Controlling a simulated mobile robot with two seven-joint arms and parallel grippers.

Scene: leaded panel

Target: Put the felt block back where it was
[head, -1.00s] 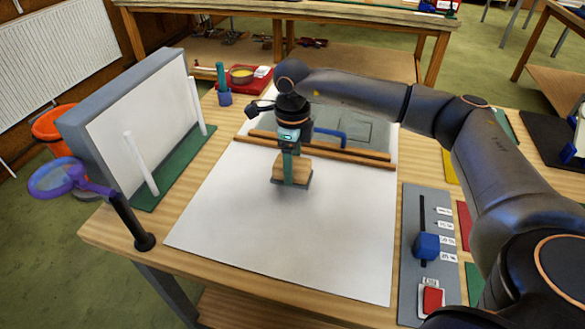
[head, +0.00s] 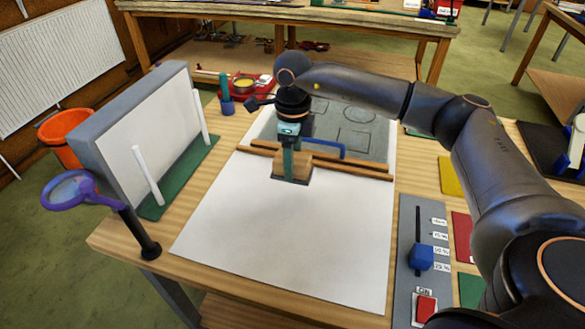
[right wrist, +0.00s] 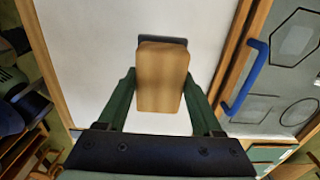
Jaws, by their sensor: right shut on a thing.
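The felt block (head: 296,168) is a wooden block with a dark grey felt layer underneath. My right gripper (head: 289,163) is shut on it near the wooden strips, over the far part of the white sheet (head: 260,245). In the right wrist view the block (right wrist: 162,80) sits between the two green fingers, its grey felt edge showing at the far end. I cannot tell whether the felt touches the sheet. My left gripper is not in view.
Wooden strips (head: 350,170) and a blue handle (head: 328,148) lie just beyond the block, before a grey panel with outlined shapes (head: 372,142). A white-faced board (head: 130,130) stands left, with a purple magnifier (head: 70,190). A slider panel (head: 408,270) lies right. The near sheet is clear.

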